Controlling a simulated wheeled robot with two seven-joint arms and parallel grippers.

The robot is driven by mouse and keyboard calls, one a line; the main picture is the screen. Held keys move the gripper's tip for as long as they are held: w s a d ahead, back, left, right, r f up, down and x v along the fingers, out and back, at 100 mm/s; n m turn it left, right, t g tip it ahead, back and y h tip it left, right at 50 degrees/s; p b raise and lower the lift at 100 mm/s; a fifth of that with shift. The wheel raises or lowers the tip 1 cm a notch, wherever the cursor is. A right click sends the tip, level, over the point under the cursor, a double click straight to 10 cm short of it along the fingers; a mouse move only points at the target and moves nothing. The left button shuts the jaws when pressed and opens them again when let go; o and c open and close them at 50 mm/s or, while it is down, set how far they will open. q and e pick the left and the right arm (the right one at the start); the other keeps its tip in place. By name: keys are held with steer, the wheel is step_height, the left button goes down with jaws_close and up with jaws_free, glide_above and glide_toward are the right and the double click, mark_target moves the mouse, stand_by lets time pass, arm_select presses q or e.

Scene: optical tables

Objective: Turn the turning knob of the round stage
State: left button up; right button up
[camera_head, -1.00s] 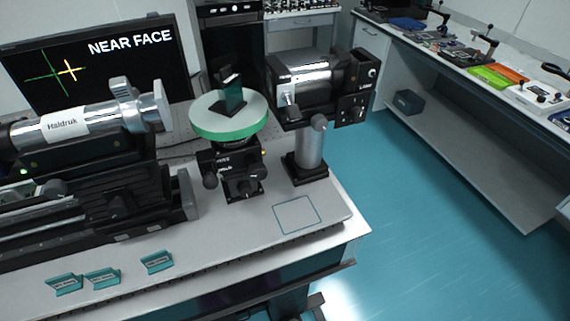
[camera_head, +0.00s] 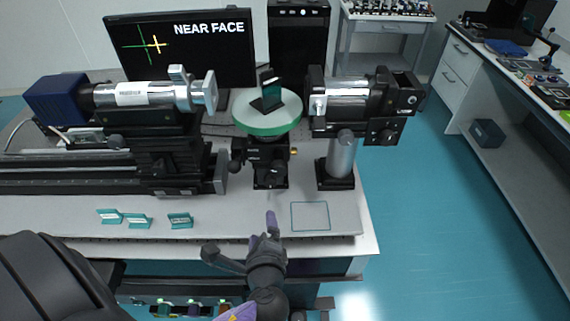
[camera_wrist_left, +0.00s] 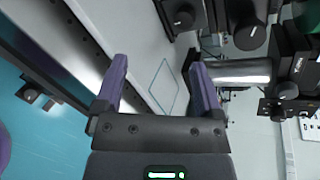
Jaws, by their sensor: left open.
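The round stage (camera_head: 267,122), a pale disc with a green rim, stands on a black mount (camera_head: 268,152) near the table's middle. It bears a dark angled holder with a glass plate (camera_head: 268,93). A black turning knob (camera_head: 236,166) sticks out at the mount's left; black knobs also show at the top of the left wrist view (camera_wrist_left: 181,17). My left gripper (camera_head: 262,231), with purple fingers, is open and empty at the table's front edge, in front of the mount and apart from it. Its spread fingers show in the left wrist view (camera_wrist_left: 158,72). My right gripper is not in view.
A telescope-like tube (camera_head: 140,95) on a black rail stands left, another tube instrument (camera_head: 348,105) on a post (camera_head: 341,155) right. Small teal holders (camera_head: 180,220) lie front left. An outlined square (camera_head: 310,216) on the table is empty. The screen (camera_head: 185,55) reads "NEAR FACE".

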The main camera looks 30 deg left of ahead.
mark_target(278, 172)
arm_select(q)
step_height(278, 172, up, 7)
steer(key=w+d+m+t+y, duration=0.1)
steer(key=w+d+m+t, duration=0.15)
steer(key=m+t, duration=0.2)
steer(key=shift+m+g, duration=0.25)
steer(key=shift+m, duration=0.1)
steer(key=x, duration=1)
steer(key=shift+r+p, duration=0.1)
steer(key=shift+p, duration=0.2)
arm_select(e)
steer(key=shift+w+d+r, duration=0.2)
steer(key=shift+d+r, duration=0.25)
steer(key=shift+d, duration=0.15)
arm_select(q)
steer(key=shift+d, duration=0.1)
jaws_close()
steer(key=n+b, duration=0.2)
steer(key=n, duration=0.1)
steer(key=shift+f+b, duration=0.3)
steer(key=shift+r+n, duration=0.15)
steer(key=shift+n, duration=0.35)
steer(key=shift+r, duration=0.1)
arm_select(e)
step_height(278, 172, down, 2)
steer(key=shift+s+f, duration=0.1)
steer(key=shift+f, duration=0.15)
